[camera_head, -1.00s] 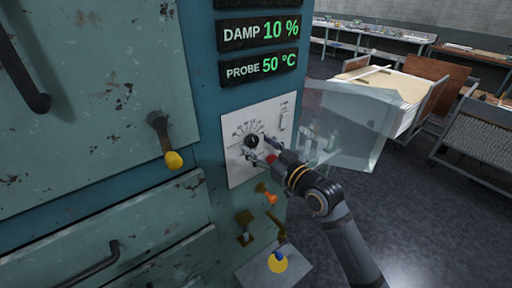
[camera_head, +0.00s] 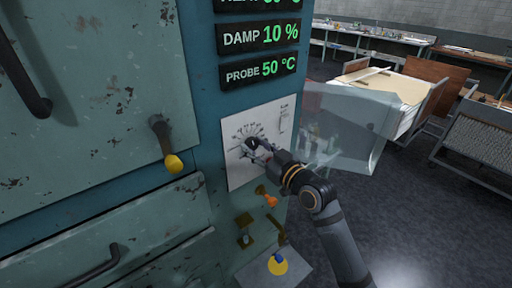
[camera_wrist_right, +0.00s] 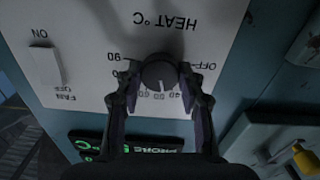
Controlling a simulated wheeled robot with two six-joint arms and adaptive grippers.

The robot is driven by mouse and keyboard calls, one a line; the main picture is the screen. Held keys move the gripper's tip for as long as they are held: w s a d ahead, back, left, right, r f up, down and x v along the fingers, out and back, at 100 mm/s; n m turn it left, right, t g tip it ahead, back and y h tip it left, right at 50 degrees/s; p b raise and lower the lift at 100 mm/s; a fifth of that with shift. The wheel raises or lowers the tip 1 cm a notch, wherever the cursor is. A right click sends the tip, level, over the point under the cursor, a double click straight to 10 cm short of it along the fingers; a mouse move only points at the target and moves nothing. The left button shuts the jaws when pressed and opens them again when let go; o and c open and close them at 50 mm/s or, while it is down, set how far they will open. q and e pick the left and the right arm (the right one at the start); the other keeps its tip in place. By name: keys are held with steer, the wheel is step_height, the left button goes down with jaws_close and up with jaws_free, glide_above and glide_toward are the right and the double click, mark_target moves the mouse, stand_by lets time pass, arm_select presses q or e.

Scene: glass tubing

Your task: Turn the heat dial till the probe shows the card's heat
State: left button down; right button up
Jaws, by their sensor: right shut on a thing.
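The heat dial (camera_head: 252,143) is a dark round knob on a white panel (camera_head: 240,177) on the teal cabinet. In the right wrist view the dial (camera_wrist_right: 160,72) shows upside down, under the label HEAT °C, with a scale of numbers around it. My right gripper (camera_head: 258,150) is shut on the dial, one finger at each side of it. The probe display (camera_head: 259,71) reads 50 °C in green. A heat display (camera_head: 257,4) above is cut off by the picture's top edge. I do not make out a card. My left gripper is not in view.
The damp display (camera_head: 260,36) reads 10 %. A fan switch (camera_wrist_right: 46,66) sits on the same panel. A clear, open door-like pane (camera_head: 345,130) stands right of the panel. A yellow-tipped handle (camera_head: 173,162) juts out at the left. Orange and blue levers are below.

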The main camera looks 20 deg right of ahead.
steer(key=m+p, duration=0.2)
steer(key=m, duration=0.1)
steer(key=shift+r+m+p, duration=0.15)
steer(key=shift+m+p, duration=0.2)
steer(key=shift+m, duration=0.05)
steer(key=shift+m+p, duration=1)
steer(key=shift+m, duration=0.8)
steer(key=o, duration=1.2)
